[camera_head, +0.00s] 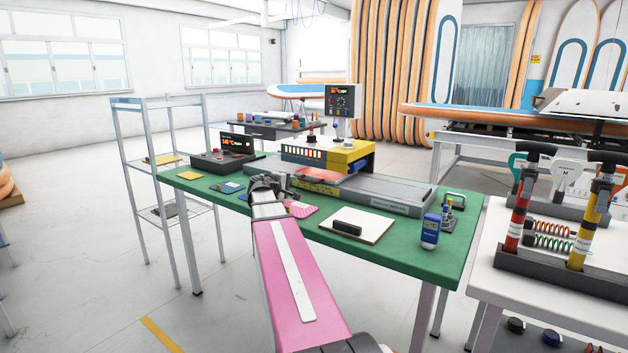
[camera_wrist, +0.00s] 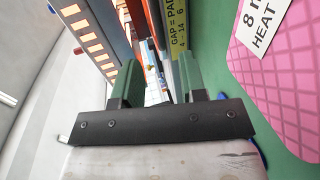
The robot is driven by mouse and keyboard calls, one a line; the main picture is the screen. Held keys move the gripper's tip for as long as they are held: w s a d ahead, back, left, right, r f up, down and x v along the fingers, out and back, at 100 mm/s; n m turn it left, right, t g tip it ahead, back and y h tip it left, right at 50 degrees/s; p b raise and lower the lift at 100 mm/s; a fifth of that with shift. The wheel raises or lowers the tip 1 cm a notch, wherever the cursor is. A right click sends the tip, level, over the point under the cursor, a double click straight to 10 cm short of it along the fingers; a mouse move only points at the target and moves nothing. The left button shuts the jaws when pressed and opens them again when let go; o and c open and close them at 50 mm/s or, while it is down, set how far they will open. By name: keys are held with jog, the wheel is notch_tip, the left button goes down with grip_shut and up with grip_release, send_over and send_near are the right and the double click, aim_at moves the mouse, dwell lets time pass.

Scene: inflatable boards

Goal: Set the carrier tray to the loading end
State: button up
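A reddish-orange flat piece (camera_head: 318,174), which looks like the carrier tray, lies at the front of the yellow machine (camera_head: 330,155). A long grey bed (camera_head: 385,193) runs from there to the right, with a label on its front side. My gripper (camera_head: 284,186) is at the left end of this bed, partly hidden by my own arm. In the wrist view, its two green fingers (camera_wrist: 158,82) stand apart, with a visible gap. A red-orange strip (camera_wrist: 137,18) shows beyond them, beside a yellow gap label (camera_wrist: 176,28). I cannot tell whether the fingers touch anything.
The green table (camera_head: 420,262) also holds a control box (camera_head: 222,158), a pink pad (camera_head: 300,209), a white board with a black block (camera_head: 347,228) and a blue bottle (camera_head: 430,232). A white table (camera_head: 500,257) with coloured handles stands at the right, a shelf rack (camera_head: 150,190) at the left.

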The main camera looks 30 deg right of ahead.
aim_at(307, 181)
jog(key=shift+w+d+r, duration=0.1)
jog(key=shift+w+d, duration=0.15)
jog(key=shift+d, duration=0.4)
jog(key=x, duration=1)
jog(key=shift+d, duration=0.15)
grip_shut()
